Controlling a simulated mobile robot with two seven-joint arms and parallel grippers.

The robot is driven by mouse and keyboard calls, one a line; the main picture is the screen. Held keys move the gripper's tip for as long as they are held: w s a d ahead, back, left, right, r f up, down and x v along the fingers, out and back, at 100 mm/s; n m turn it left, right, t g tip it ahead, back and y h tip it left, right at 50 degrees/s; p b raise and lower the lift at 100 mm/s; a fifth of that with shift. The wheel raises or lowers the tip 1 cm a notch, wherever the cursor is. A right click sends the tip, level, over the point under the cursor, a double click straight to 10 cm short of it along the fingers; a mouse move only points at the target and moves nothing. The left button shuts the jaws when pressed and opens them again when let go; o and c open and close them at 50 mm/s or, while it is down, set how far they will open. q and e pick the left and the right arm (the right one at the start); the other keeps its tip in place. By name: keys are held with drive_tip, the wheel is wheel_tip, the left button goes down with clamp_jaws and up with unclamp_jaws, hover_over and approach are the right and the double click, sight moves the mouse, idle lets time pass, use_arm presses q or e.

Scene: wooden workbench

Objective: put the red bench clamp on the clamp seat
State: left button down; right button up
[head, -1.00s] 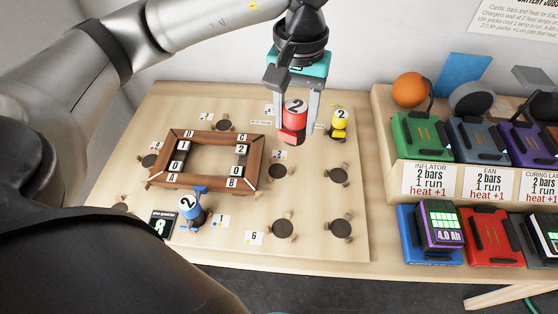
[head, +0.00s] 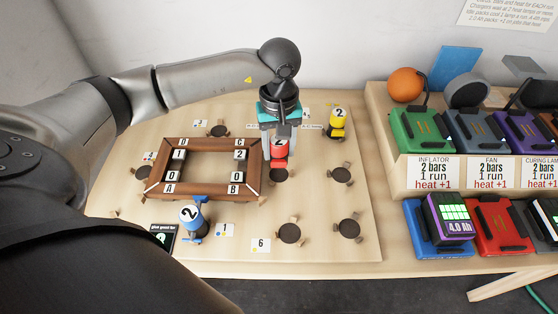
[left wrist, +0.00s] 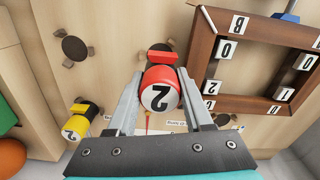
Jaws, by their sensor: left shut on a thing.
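The red bench clamp (head: 280,150), with a white top marked 2, is between the fingers of my left gripper (head: 280,154), which is shut on it. The left wrist view also shows the clamp (left wrist: 161,76) held upright between the two fingers. In the head view a dark round clamp seat (head: 278,175) with small wooden blocks lies just below the clamp, partly hidden by it. Whether they touch is unclear. Other similar seats show, such as one at right (head: 341,174). My right gripper is not in view.
A wooden frame (head: 160,185) with lettered corners stands just left of the gripper. A yellow clamp (head: 337,124) stands behind to the right, and a blue clamp (head: 194,222) stands in front of the frame. Battery chargers (head: 424,135) line the right side.

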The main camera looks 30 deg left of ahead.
sight(279, 159)
use_arm(q)
wheel_tip(279, 159, down, 4)
drive_tip(key=shift+f+b, duration=0.25)
drive_tip(key=shift+b, duration=0.05)
drive_tip(key=shift+f, duration=0.15)
drive_tip(key=c, duration=0.6)
unclamp_jaws()
drive_tip(key=shift+r, duration=0.5)
wheel_tip(279, 159, up, 11)
drive_tip(key=shift+r+p, duration=0.2)
drive_tip(key=shift+p, duration=0.5)
